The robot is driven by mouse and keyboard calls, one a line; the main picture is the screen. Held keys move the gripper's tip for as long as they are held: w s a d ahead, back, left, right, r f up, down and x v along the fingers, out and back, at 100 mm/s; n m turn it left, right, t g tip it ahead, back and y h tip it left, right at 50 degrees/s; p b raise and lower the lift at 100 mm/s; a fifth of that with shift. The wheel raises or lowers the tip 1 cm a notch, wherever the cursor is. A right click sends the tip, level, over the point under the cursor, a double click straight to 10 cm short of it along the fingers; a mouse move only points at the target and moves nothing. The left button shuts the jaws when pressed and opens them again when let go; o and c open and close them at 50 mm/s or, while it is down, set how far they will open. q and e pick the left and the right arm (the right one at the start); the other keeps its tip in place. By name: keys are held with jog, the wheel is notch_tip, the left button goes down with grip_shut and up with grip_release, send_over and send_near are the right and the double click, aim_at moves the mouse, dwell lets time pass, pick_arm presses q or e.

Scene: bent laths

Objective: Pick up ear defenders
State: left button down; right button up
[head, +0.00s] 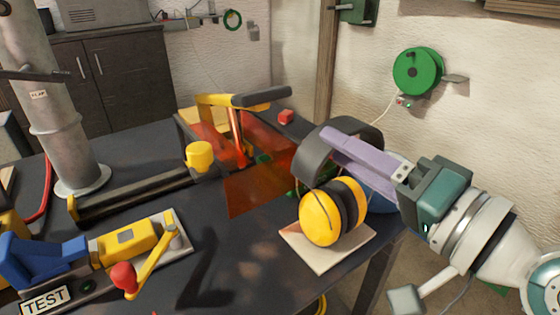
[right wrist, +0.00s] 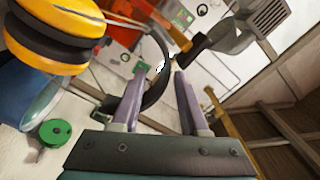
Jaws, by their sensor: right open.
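The ear defenders (head: 320,218) have yellow cups with black cushions and a wide dark headband. In the head view the cups rest on a pale square board (head: 308,252) near the table's right edge, with the headband arching above and behind them. My right gripper (head: 329,140) reaches in from the right, its purple fingers at the headband. In the right wrist view the cups of the ear defenders (right wrist: 48,40) are at upper left. The headband curves toward the gap of the open right gripper (right wrist: 161,73). Contact cannot be told. My left gripper is out of view.
The dark table (head: 215,260) also bears a blue and yellow TEST device (head: 125,240) and a guillotine-like tool with a yellow knob (head: 200,156). Orange translucent panels (head: 260,185) stand behind the ear defenders. A green reel (head: 418,71) hangs on the white wall.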

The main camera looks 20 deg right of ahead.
aim_at(311, 135)
jog(key=x, duration=0.6)
jog(key=shift+a+r, duration=0.15)
jog(key=shift+a, duration=0.3)
jog(key=shift+c, duration=0.4)
grip_shut()
dwell(0.6)
